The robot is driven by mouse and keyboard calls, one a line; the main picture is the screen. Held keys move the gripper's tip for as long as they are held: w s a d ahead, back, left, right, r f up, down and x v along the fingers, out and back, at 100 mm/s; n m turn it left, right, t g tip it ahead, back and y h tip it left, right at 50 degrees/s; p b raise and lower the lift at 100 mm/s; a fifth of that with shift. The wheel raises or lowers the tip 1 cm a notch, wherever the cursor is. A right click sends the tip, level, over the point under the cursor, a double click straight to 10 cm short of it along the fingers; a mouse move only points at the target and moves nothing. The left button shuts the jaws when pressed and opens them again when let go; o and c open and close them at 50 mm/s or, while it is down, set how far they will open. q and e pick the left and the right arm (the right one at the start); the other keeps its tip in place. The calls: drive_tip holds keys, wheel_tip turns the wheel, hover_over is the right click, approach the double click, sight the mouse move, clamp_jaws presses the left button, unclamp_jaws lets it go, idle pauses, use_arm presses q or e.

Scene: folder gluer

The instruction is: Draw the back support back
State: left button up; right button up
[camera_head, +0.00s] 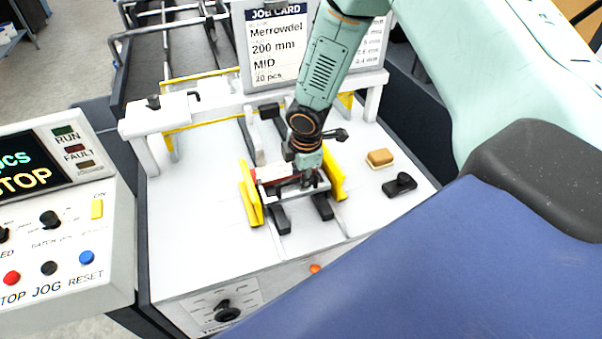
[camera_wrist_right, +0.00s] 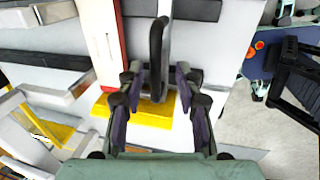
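My right gripper (camera_head: 308,184) points down at the feeder, between two yellow side plates (camera_head: 250,193). In the right wrist view its fingers (camera_wrist_right: 159,88) are apart, one on each side of a dark upright bar or loop (camera_wrist_right: 157,45). A gap shows between each finger and the bar. The bar may belong to the back support; I cannot tell for certain, as the gripper hides much of this area in the head view. A yellow plate (camera_wrist_right: 143,121) lies below the fingers in the wrist view. My left gripper is not in view.
Black rails (camera_head: 281,218) run along the white table (camera_head: 205,245). A tan block (camera_head: 380,158) and a black knob piece (camera_head: 400,185) lie to the right. A job card (camera_head: 280,50) stands behind. A control panel (camera_head: 70,225) is at left. The table's front left is clear.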

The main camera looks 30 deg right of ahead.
drive_tip(key=shift+w+f, duration=0.25)
drive_tip(key=shift+w, duration=0.3)
drive_tip(key=c, duration=0.4)
drive_tip(key=shift+s+r, duration=0.2)
drive_tip(key=shift+s, duration=0.15)
clamp_jaws()
drive_tip(key=shift+w, duration=0.1)
